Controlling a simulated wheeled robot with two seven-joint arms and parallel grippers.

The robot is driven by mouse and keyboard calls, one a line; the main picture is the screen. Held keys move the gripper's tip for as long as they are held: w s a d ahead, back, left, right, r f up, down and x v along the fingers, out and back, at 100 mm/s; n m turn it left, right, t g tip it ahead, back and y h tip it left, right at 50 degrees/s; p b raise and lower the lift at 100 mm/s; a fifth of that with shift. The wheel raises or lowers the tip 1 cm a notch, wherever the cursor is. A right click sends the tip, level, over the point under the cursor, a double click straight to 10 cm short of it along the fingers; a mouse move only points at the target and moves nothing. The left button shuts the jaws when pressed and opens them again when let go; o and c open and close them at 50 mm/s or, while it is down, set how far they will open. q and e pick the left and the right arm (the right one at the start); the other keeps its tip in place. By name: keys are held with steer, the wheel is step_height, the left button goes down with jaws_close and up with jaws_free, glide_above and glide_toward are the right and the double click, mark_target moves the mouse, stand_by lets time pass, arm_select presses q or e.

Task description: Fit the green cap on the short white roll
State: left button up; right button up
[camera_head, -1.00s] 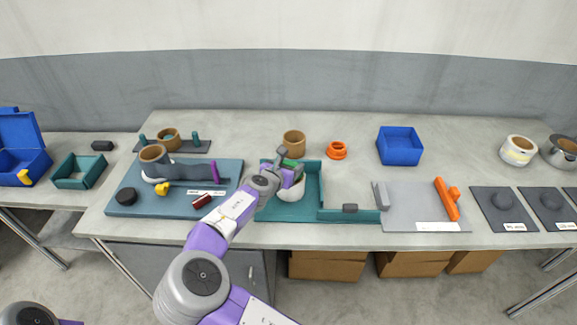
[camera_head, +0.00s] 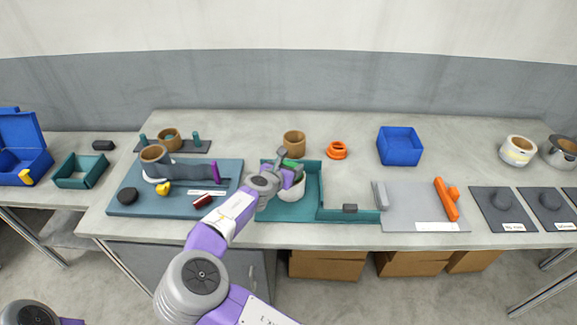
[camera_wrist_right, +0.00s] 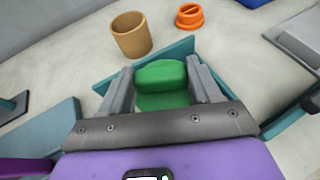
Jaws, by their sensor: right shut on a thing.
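My right gripper (camera_head: 287,160) is shut on the green cap (camera_head: 293,163). The cap also shows between the two grey fingers in the right wrist view (camera_wrist_right: 161,82). The short white roll (camera_head: 292,194) stands in the teal tray (camera_head: 310,204), directly under the cap and gripper in the head view. The gripper covers part of the roll, and I cannot tell whether the cap touches it. In the right wrist view the roll is hidden below the cap and gripper. My left gripper is not in view; only a piece of that arm shows at the lower left.
A blue box (camera_head: 399,146) is further right. A blue-grey board (camera_head: 129,181) with several parts lies left of the tray. A grey panel (camera_head: 408,205) lies to the right. Bare table lies behind.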

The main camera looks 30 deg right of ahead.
steer(key=shift+f+b, duration=0.4)
steer(key=shift+f, duration=0.2)
stand_by(0.4)
steer(key=o, duration=0.8)
steer(key=p+v, duration=0.5)
steer(key=v, duration=0.6)
stand_by(0.5)
